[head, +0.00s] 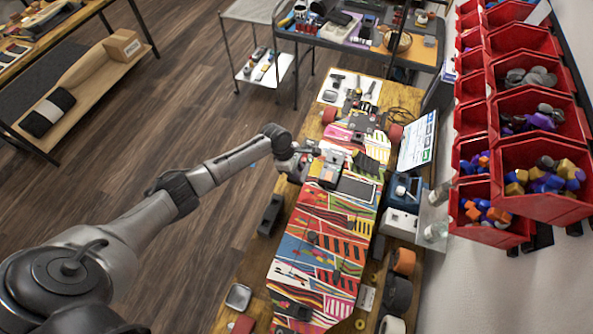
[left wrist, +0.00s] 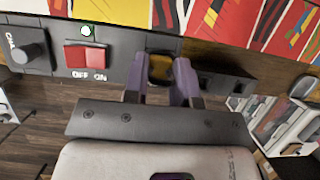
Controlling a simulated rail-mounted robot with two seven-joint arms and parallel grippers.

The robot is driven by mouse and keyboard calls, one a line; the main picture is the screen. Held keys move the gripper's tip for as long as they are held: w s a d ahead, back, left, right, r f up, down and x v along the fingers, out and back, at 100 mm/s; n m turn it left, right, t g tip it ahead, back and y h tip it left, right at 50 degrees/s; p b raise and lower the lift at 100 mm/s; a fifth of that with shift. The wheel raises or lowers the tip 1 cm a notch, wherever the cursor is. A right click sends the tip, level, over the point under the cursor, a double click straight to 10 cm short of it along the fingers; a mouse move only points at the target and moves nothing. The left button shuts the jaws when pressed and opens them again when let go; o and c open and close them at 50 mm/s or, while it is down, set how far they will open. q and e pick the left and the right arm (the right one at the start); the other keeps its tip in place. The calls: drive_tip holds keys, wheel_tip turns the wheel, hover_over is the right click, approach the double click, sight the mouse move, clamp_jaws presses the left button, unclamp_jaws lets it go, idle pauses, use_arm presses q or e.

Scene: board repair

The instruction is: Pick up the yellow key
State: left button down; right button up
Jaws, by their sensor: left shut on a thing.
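The yellow key (left wrist: 160,67) shows in the left wrist view as a small yellow and dark piece at the edge of the dark panel. The two fingers of my left gripper (left wrist: 162,75) stand on either side of it, shut on it. I cannot tell whether it still sits in the panel. In the head view my left gripper (head: 304,152) is at the left side of the patterned board, near its upper end, and the key is too small to make out there. My right gripper is not in view.
The dark panel (left wrist: 120,58) carries a red OFF/ON switch (left wrist: 85,57) and a black knob (left wrist: 27,52) left of the fingers. The colourful board (head: 322,240) covers the bench's middle. Red bins (head: 530,165) line the right wall. Open floor (head: 190,110) lies left.

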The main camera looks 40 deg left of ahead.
use_arm(q)
wheel_tip(320, 180, up, 4)
drive_tip(key=shift+s+d+r, duration=0.1)
drive_tip(key=shift+s+r, duration=0.05)
drive_tip(key=s+d+r+p, duration=0.1)
drive_tip(key=s+d+r, duration=0.5)
drive_tip(key=s, duration=0.3)
drive_tip(key=shift+s+r, duration=0.3)
drive_tip(key=shift+s, duration=0.05)
drive_tip(key=shift+a, duration=0.15)
drive_tip(key=a+p, duration=0.5)
drive_tip(key=a, duration=0.2)
drive_tip(key=shift+s, duration=0.4)
drive_tip(key=shift+f, duration=0.15)
